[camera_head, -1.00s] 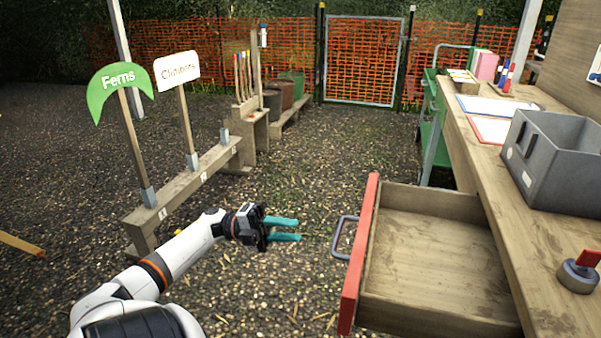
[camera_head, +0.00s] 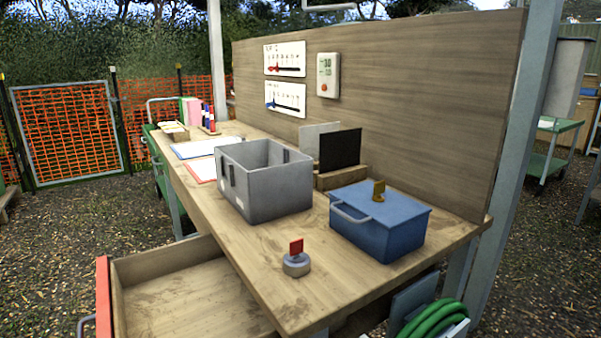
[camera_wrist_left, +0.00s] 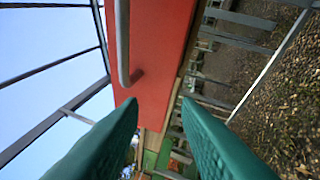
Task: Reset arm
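My left gripper (camera_wrist_left: 158,110) shows only in the left wrist view. Its two teal fingers stand apart with nothing between them. The red drawer front (camera_wrist_left: 160,55) with its grey bar handle (camera_wrist_left: 123,45) is ahead of the fingertips, and the handle is apart from them. In the head view the wooden drawer (camera_head: 185,290) stands pulled out and looks empty in the part I see. Its red front (camera_head: 103,300) is at the lower left, with the handle (camera_head: 85,325) cut by the frame edge. My right gripper is in neither view.
On the bench (camera_head: 330,290) stand a grey open bin (camera_head: 270,195), a blue lidded box (camera_head: 385,235) with a handle, and a grey knob with a red tab (camera_head: 296,262). A green hose (camera_head: 435,318) hangs below. Gravel lies left of the bench.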

